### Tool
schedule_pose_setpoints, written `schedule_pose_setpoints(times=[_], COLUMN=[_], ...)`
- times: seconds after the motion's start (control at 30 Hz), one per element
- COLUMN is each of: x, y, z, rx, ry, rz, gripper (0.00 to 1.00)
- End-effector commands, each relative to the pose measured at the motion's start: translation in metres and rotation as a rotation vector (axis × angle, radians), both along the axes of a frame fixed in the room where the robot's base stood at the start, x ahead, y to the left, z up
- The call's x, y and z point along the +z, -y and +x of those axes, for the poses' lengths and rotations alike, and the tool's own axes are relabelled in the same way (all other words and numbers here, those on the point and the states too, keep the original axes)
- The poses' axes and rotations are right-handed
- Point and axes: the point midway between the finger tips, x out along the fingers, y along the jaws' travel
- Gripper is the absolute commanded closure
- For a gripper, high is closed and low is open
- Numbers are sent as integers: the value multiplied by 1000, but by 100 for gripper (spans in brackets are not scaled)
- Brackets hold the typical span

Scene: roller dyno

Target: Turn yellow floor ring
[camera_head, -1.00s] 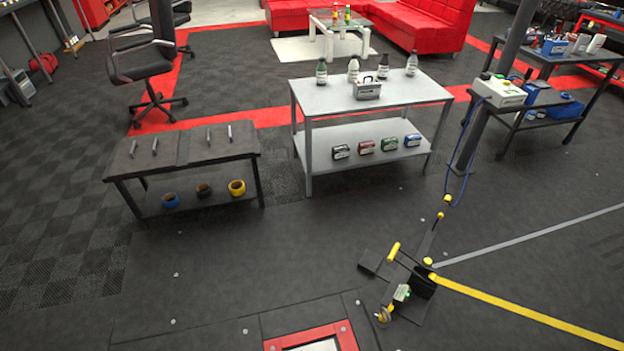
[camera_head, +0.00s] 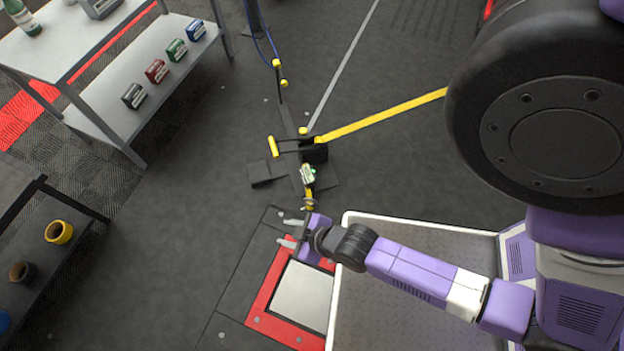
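A small yellow fitting (camera_head: 309,192) with a ring-like end stands at the near end of the dark floor mount, just behind my gripper. It is small, and my gripper partly crowds its lower end, so I cannot make out its full shape. My gripper (camera_head: 287,232) is open, with its two pale fingers apart and pointing left above the floor. I see nothing between the fingers. They are in front of and slightly left of the yellow fitting in the picture. I cannot tell if any part of the gripper touches it.
A red-framed floor plate (camera_head: 262,322) lies below my gripper. A grey shelf table (camera_head: 135,157) stands upper left. Floor between is clear.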

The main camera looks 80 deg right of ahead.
Motion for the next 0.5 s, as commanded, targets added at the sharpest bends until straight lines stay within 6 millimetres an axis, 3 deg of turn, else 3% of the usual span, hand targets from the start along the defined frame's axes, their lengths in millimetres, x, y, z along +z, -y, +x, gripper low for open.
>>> schedule_pose_setpoints(times=[0.03,0.2,0.4,0.5], x=[-50,-155,-246,-277], y=[15,60,134,176], z=[14,39,50,44], rx=[-17,-19,7,27], ry=[-50,-239,-441,-529], rz=[4,45,134,193], gripper=[64,64,64,64])
